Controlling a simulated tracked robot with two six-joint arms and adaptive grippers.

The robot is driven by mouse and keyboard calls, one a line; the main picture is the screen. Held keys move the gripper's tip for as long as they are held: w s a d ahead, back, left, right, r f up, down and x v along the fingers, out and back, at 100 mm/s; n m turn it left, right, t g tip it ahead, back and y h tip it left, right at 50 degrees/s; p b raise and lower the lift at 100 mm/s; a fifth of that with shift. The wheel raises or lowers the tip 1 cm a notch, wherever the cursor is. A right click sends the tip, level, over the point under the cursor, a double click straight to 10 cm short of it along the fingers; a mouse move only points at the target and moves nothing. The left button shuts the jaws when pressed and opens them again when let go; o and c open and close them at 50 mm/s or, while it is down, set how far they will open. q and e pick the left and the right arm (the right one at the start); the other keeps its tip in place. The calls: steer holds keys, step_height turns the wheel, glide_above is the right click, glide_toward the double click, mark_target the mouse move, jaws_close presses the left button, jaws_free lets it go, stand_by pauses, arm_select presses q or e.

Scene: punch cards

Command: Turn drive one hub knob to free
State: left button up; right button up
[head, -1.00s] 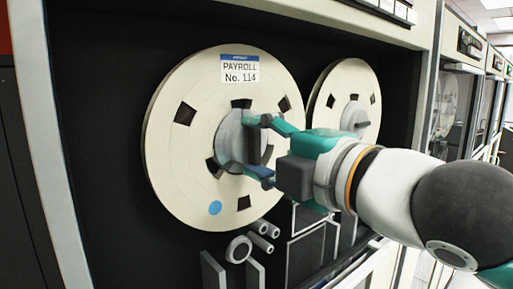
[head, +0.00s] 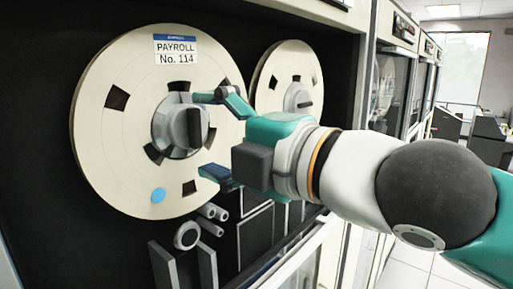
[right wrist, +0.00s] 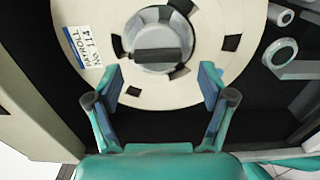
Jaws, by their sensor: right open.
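The hub knob (head: 194,128) is a dark bar on a round grey hub (head: 170,125), at the middle of the near cream tape reel (head: 115,145). The bar stands about upright in the head view. In the right wrist view the knob (right wrist: 158,55) shows as a dark bar lying across the picture. My right gripper (head: 209,135) is open and empty, in front and to the right of the knob, with its fingers spread above and below it. In the right wrist view the gripper's fingers (right wrist: 160,80) are apart from the knob. My left gripper is not in view.
The reel carries a "PAYROLL No. 114" label (head: 176,48) and a blue dot (head: 158,195). A second reel (head: 310,78) is behind my right gripper. Grey rollers (head: 187,235) and guides sit below the near reel. More cabinets (head: 390,90) stand to the right.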

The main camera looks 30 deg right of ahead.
steer(key=v, duration=0.9)
steer(key=shift+s, duration=0.1)
